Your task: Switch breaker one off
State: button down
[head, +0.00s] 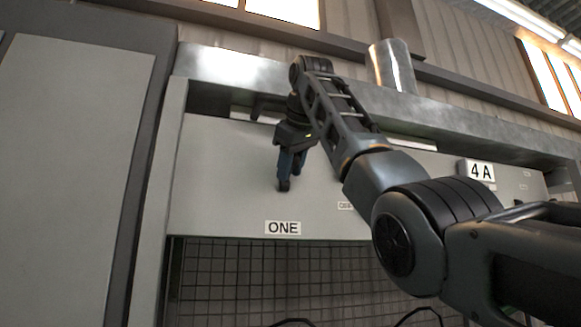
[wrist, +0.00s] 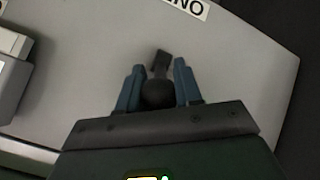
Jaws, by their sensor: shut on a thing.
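The breaker one handle is a dark lever with a round hub (wrist: 158,94) and a narrow tip (wrist: 161,58). In the head view its tip (head: 284,186) points down toward the ONE label (head: 283,228). My gripper (head: 290,165) is at the handle, in front of the grey panel. In the wrist view my gripper (wrist: 159,66) has its blue fingers on both sides of the handle, shut on it. The lever tip sticks out beyond the fingers. In the head view the fingers hide most of the hub.
A dark mesh (head: 240,285) lies below the panel. A grey box (wrist: 10,75) sticks out at the left in the wrist view.

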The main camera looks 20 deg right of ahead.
jog(key=shift+f, duration=0.15)
jog(key=f+t+b, duration=0.1)
jog(key=t+b, duration=0.2)
jog(key=b, duration=0.1)
jog(key=f+t+b, duration=0.2)
jog(key=t+b, duration=0.2)
jog(key=b, duration=0.1)
jog(key=f+t+b, duration=0.2)
jog(key=t+b, duration=0.1)
jog(key=b, duration=0.1)
jog(key=shift+s+f+m+t, duration=0.15)
jog(key=shift+s+m+t, duration=0.15)
jog(key=shift+t, duration=0.1)
jog(key=shift+w+f+t+h+b, duration=0.2)
jog(key=shift+f+t+b, duration=0.1)
jog(key=shift+t, duration=0.45)
jog(key=shift+w+f+t+h+b, duration=0.15)
jog(key=shift+t+h+b, duration=0.1)
jog(key=shift+t, duration=0.5)
jog(key=c, duration=1.1)
grip_release()
